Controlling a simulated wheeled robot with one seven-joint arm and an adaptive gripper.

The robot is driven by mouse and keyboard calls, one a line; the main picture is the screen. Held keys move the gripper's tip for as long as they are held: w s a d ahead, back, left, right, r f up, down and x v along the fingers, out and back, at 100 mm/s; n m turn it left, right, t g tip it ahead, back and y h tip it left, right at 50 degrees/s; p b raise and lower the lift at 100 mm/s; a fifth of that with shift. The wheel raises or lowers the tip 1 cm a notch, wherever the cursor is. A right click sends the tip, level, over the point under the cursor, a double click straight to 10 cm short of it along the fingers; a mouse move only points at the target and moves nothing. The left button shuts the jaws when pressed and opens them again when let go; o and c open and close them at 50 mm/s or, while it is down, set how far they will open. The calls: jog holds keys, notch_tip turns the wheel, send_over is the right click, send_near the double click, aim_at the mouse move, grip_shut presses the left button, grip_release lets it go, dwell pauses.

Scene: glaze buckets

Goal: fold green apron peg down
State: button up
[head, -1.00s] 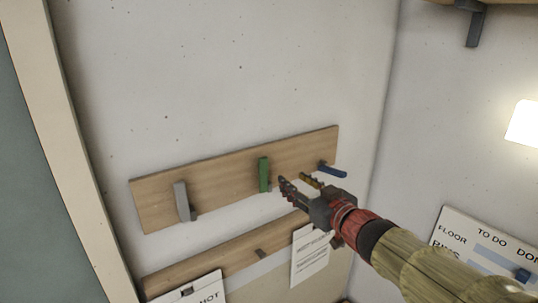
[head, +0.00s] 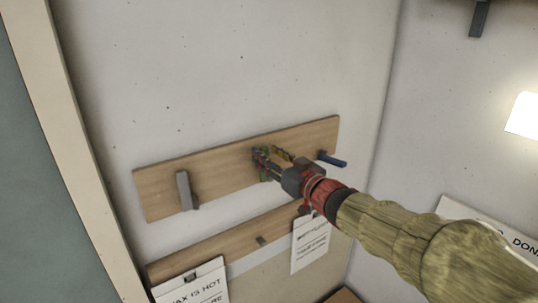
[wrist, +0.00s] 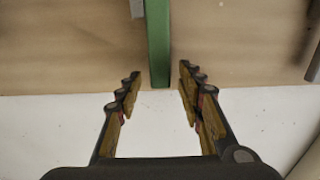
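In the head view the green peg (head: 264,178) is mostly hidden behind my gripper (head: 270,156). In the wrist view my gripper (wrist: 158,90) is open, with one finger to each side of the peg's lower end. I see a gap between each finger and the peg, and nothing is held.
A grey peg (head: 184,190) stands upright on the board's left. A lower wooden rail (head: 225,240) carries hanging paper signs (head: 310,243). The wall above is clear.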

jog(key=c, duration=0.4)
grip_shut()
dwell(0.5)
